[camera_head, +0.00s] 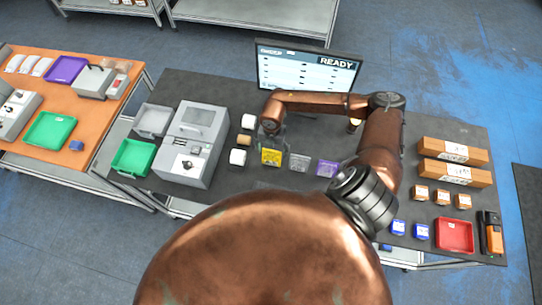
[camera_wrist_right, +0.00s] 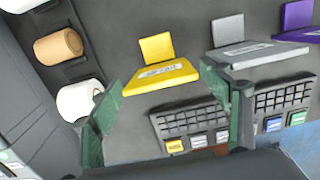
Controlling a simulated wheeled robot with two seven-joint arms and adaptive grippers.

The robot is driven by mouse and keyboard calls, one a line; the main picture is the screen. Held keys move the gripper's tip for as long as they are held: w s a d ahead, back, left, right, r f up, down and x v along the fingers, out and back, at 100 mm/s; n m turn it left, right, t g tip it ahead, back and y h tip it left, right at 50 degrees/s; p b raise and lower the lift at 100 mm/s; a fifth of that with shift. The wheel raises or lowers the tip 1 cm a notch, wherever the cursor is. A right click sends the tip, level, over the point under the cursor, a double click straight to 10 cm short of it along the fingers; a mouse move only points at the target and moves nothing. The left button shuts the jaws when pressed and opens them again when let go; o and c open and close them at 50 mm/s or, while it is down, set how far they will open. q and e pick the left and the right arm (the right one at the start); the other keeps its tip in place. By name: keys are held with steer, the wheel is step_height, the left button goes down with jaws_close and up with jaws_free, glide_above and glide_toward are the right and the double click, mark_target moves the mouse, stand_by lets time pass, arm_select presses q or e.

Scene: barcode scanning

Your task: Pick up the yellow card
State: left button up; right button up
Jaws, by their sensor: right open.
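The yellow card (camera_head: 271,157) stands on the dark table in the head view, left of a grey card (camera_head: 299,162) and a purple card (camera_head: 327,168). In the right wrist view the yellow card (camera_wrist_right: 160,77) lies ahead of my right gripper (camera_wrist_right: 158,100), with its labelled lower part and upright back visible. The gripper's two greenish fingers are spread wide and hold nothing. In the head view my right gripper (camera_head: 272,140) is just behind and above the yellow card, partly hidden by the arm. My left gripper is not in view.
Grey machine (camera_head: 195,135) and white rolls (camera_head: 238,157) stand to the left. A monitor (camera_head: 305,72) reading READY is behind. Keypads (camera_wrist_right: 190,123) lie near the fingers in the wrist view. Brown boxes (camera_head: 454,150), a red tray (camera_head: 454,236) and a scanner (camera_head: 493,235) are at right.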

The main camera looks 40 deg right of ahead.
mark_target(272, 157)
steer(key=shift+a+f+p, duration=0.1)
steer(key=shift+f+p, duration=0.5)
steer(key=shift+f, duration=1.5)
steer(key=shift+c, duration=0.3)
steer(key=c, duration=0.8)
steer(key=shift+r, duration=0.1)
